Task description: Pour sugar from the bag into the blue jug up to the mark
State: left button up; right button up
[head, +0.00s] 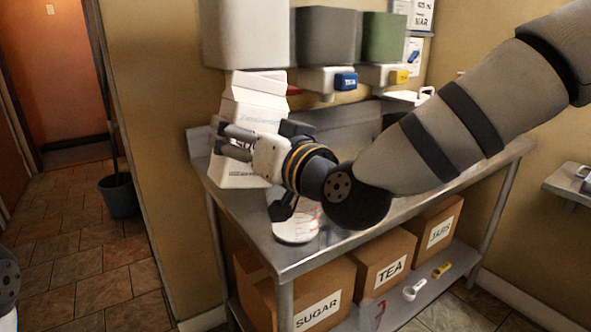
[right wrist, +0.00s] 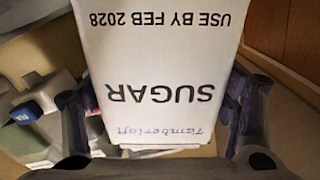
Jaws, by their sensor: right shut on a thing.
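The white sugar bag (head: 262,101) is at the left end of the steel table, roughly upright with a folded top. My right gripper (head: 238,143) is shut on it, its fingers across the bag. In the right wrist view the bag (right wrist: 160,60) fills the middle between the two fingers, its "SUGAR" print upside down. Whether its base touches the table is unclear. A clear-looking vessel with red marks (head: 296,228) stands near the table's front edge, partly hidden by my right wrist. I cannot make out its contents or any blue colour. My left gripper is not in view.
White (head: 260,35), grey (head: 326,36) and green (head: 383,38) bins hang above the table (head: 270,257). Boxes marked SUGAR (head: 300,296), TEA (head: 388,262) and JARS (head: 436,228) stand below, beside white (head: 414,290) and yellow (head: 442,269) scoops. A dark bucket (head: 118,195) is left.

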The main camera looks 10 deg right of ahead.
aim_at(241, 118)
jog(key=r, duration=0.2)
jog(key=shift+w+d+r+n, duration=0.1)
jog(key=shift+d+r+n, duration=0.15)
jog(key=shift+r+n, duration=0.15)
jog(key=shift+s+a+r+n, duration=0.2)
jog(key=shift+s+n, duration=0.25)
jog(key=shift+s, duration=0.35)
jog(key=shift+s+a+r+n, duration=0.25)
jog(key=shift+s+n, duration=0.25)
jog(key=shift+s, duration=0.35)
jog(key=shift+s+a+r+n, duration=0.2)
jog(key=shift+s+n, duration=0.25)
jog(key=shift+s, duration=0.35)
